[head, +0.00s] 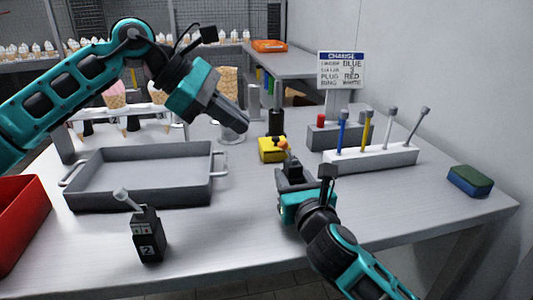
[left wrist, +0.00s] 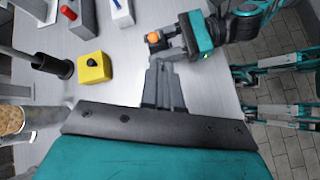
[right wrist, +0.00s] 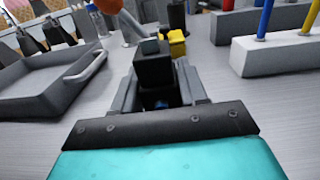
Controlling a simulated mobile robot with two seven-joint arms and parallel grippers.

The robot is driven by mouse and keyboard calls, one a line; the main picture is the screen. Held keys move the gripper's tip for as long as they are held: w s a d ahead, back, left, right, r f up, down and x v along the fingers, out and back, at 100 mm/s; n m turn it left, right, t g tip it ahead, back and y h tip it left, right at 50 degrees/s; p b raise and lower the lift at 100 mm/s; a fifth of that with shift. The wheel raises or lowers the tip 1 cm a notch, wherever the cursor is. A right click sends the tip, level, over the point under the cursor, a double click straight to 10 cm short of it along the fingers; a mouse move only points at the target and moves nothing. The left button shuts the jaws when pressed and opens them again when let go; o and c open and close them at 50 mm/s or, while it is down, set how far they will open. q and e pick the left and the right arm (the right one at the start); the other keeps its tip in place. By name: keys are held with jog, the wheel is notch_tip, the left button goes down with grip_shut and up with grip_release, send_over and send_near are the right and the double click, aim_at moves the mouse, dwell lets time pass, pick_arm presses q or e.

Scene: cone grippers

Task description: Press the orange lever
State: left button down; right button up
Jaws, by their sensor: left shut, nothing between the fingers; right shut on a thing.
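The orange lever (head: 283,144) is a short stem with an orange ball on top of a small dark box. It also shows in the left wrist view (left wrist: 154,37) and at the top of the right wrist view (right wrist: 108,4). My right gripper (head: 292,170) is shut on the dark box (right wrist: 153,72). My left gripper (head: 240,122) is shut and empty, up and to the left of the lever, apart from it. In the left wrist view its closed fingers (left wrist: 163,85) point toward the held box.
A yellow button box (head: 270,150) stands just behind the held box. A grey tray (head: 140,203) and a dark box marked 2 with a pale lever (head: 148,235) are on the left. A white block with colored levers (head: 370,160) and a sponge (head: 470,180) are right. The front middle is clear.

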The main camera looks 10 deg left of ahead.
pick_arm(q)
jog(key=s+a+f+n+t+h, duration=0.3)
jog(key=s+a+f+n+t, duration=0.1)
jog(key=a+n, duration=0.3)
jog(key=shift+s+f+n+h, duration=0.4)
jog(key=shift+s+f, duration=0.05)
jog(key=shift+f, duration=0.25)
send_near(288, 151)
notch_tip(288, 151, down, 2)
jog(key=w+d, duration=0.1)
jog(key=d, duration=0.2)
jog(key=shift+w+d+r, duration=0.15)
jog(key=shift+w+d, duration=0.25)
jog(key=shift+w, duration=0.2)
